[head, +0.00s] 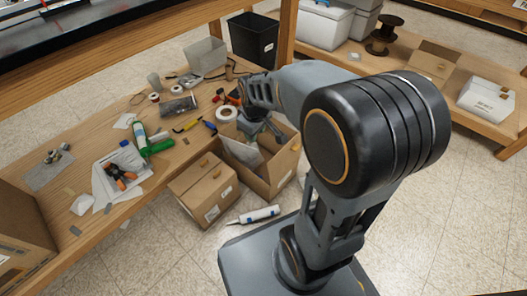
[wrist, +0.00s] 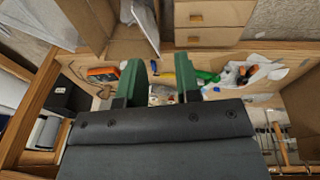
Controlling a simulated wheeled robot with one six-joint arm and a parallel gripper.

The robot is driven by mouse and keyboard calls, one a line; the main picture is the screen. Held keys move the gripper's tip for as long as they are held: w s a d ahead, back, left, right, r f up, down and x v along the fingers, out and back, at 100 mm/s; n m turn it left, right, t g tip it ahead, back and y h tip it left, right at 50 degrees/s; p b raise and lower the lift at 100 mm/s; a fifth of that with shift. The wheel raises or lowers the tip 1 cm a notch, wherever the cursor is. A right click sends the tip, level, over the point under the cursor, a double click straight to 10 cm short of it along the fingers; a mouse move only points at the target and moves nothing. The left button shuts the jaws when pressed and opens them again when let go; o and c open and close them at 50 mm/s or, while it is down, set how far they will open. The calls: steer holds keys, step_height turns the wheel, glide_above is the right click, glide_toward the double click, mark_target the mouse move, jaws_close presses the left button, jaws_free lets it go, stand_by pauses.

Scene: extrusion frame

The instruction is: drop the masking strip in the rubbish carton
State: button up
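My gripper (head: 265,132) hangs over the open cardboard carton (head: 284,172) beside the workbench. In the wrist view its two green-tipped fingers (wrist: 161,84) stand apart, with no object visibly clamped between them. The carton also shows at the top left of the wrist view (wrist: 130,49), with a pale sheet (wrist: 145,22) in it. The sheet shows in the head view too (head: 243,150). I cannot pick out the masking strip for certain. My arm and gripper hide part of the carton's inside.
A closed cardboard box (head: 205,190) stands left of the carton, with a white tube (head: 258,214) on the floor in front. The bench (head: 130,195) holds tape rolls, a green bottle (head: 140,134), pliers (head: 122,174) and scraps. A black bin (head: 254,40) stands behind.

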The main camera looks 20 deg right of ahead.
steer(key=s+a+r+m, duration=0.2)
steer(key=s+m, duration=0.3)
steer(key=s, duration=0.5)
steer(key=shift+s+r+m+t, duration=0.3)
steer(key=shift+s+r+m, duration=0.1)
steer(key=shift+r, duration=0.25)
